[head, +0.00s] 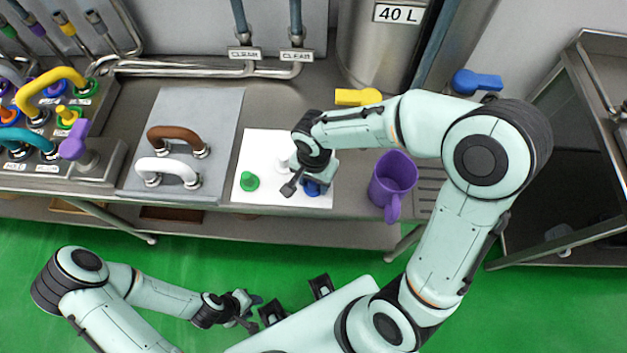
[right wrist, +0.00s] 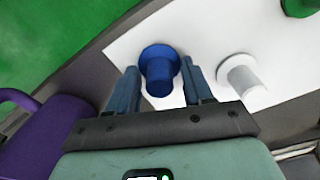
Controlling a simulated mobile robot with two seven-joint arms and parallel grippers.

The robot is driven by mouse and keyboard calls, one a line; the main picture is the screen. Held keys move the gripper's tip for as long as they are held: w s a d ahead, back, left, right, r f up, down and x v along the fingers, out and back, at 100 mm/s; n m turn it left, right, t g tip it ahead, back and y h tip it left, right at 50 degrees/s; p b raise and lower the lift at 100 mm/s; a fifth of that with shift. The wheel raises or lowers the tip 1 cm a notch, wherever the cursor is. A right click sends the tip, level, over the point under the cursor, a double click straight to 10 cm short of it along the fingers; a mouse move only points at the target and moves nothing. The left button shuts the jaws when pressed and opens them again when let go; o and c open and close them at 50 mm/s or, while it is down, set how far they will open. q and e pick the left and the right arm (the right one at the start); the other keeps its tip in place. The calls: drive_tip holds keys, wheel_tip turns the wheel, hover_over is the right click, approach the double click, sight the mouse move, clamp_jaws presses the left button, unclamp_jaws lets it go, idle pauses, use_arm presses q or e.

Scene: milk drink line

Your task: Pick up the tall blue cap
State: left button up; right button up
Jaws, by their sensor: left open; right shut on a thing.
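The tall blue cap (right wrist: 160,72) stands between the two fingers of my right gripper (right wrist: 163,88) in the right wrist view. The gripper is shut on it, with its wide flange towards the white mat (right wrist: 120,45). In the head view the blue cap (head: 314,189) shows only partly beneath my right gripper (head: 306,184), near the front right of the mat (head: 262,150). I cannot tell whether the cap touches the mat. My left gripper (head: 246,310) is open and empty over the green floor, away from the bench.
A white cap (right wrist: 243,78) is close beside the right gripper, and a green cap (head: 249,182) is on the mat's left part. A purple jug (head: 393,178) stands just right of the mat. Brown (head: 178,136) and white (head: 166,170) handles stand to the left.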

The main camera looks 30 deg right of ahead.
use_arm(q)
drive_tip(key=w+r+p, duration=0.2)
drive_tip(key=r, duration=0.1)
use_arm(e)
wheel_tip(320, 180, up, 20)
idle(0.8)
